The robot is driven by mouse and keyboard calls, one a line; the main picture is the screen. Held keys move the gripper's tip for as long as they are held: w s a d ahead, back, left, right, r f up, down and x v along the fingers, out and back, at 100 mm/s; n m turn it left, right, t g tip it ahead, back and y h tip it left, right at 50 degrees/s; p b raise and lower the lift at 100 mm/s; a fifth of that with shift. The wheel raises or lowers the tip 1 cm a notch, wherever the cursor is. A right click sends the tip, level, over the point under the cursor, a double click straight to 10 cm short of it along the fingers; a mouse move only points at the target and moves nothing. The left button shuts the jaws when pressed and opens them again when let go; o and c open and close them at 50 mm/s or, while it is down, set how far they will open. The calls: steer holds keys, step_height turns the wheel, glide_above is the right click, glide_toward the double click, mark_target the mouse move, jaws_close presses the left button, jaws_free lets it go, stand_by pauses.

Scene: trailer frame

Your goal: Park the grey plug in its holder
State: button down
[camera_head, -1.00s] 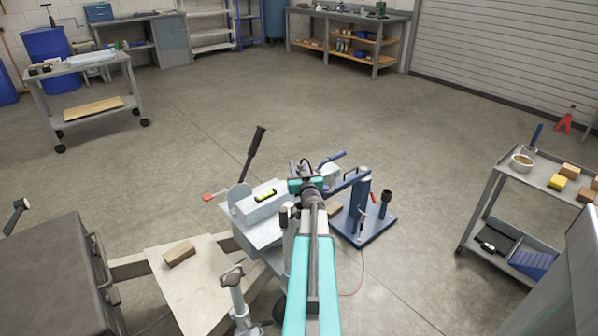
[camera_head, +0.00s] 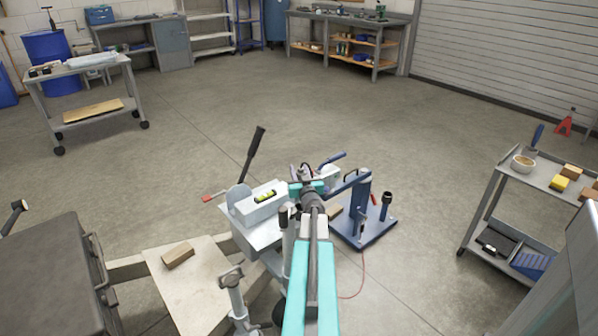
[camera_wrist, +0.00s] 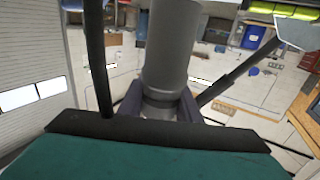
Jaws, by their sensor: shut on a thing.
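In the wrist view a thick grey cylinder (camera_wrist: 172,55), which looks like the grey plug, stands between the dark fingers of my gripper (camera_wrist: 160,108). My gripper is shut on it. In the head view my wrist blocks most of the gripper and the plug. The gripper is over the trailer's front end, between the pale metal box (camera_head: 262,210) and the blue stand (camera_head: 357,212). I cannot make out for sure which part is the plug's holder.
A black-handled lever (camera_head: 252,155) rises behind the box, and a yellow-green level (camera_head: 265,197) lies on it. A dark post (camera_head: 386,203) stands on the stand's base plate. A thin red cable (camera_head: 361,275) hangs to the right of my arm. The floor beyond is clear.

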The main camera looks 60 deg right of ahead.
step_height(320, 180, down, 5)
steer(key=b, duration=0.4)
steer(key=shift+f, duration=0.15)
stand_by(0.4)
steer(key=shift+f, duration=0.1)
stand_by(0.5)
steer(key=shift+s, duration=0.1)
stand_by(0.7)
steer(key=shift+f+b, duration=1.25)
steer(key=shift+f, duration=1.2)
stand_by(0.4)
steer(key=c, duration=1.2)
jaws_free()
steer(key=shift+s+a, duration=0.1)
steer(key=v, duration=0.7)
steer(key=shift+p, duration=0.3)
